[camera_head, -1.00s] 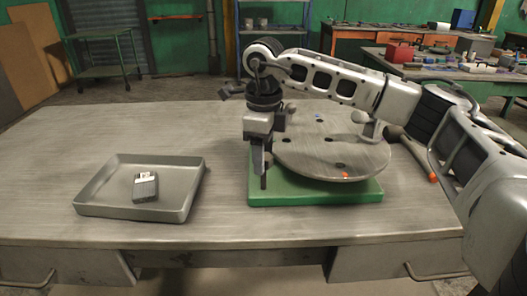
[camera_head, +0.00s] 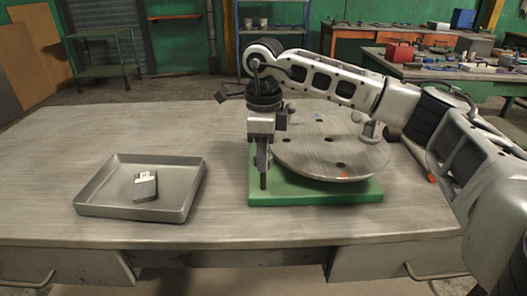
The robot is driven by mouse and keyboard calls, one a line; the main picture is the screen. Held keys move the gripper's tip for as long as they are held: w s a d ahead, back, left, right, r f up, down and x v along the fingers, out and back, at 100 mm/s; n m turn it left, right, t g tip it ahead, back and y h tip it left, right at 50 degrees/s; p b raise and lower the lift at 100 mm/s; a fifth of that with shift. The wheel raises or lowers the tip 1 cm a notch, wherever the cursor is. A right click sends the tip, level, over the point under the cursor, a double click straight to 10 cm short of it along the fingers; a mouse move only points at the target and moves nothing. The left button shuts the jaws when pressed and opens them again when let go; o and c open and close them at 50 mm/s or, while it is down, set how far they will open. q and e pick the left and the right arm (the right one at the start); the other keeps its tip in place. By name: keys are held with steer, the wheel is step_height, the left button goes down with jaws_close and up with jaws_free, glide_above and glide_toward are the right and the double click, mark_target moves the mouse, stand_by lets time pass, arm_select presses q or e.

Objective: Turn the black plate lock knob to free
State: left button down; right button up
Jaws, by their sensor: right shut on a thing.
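A round metal plate (camera_head: 310,158) with several dark holes sits on a green base (camera_head: 315,193) on the workbench. An orange mark (camera_head: 345,175) shows on its front rim. My right gripper (camera_head: 263,175) points straight down at the left edge of the plate, above the base. It is shut on the black plate lock knob (camera_head: 263,182), of which only a small dark part shows at the fingertips. The fingers hide the rest, so I cannot read the knob's setting. My left gripper is not in view.
A grey tray (camera_head: 184,205) with a small dark block (camera_head: 145,187) stands on the left of the workbench (camera_head: 60,165). A clamp post (camera_head: 370,130) stands at the plate's right rim. A tool handle lies partly hidden behind my right arm.

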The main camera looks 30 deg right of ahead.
steer(key=n, duration=1)
steer(key=shift+n, duration=0.3)
stand_by(0.4)
steer(key=o, duration=1)
steer(key=shift+r, duration=0.1)
arm_select(q)
steer(key=p, duration=0.2)
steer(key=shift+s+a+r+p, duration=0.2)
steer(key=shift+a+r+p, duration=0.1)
steer(key=shift+p, duration=0.05)
arm_select(e)
step_height(320, 180, up, 16)
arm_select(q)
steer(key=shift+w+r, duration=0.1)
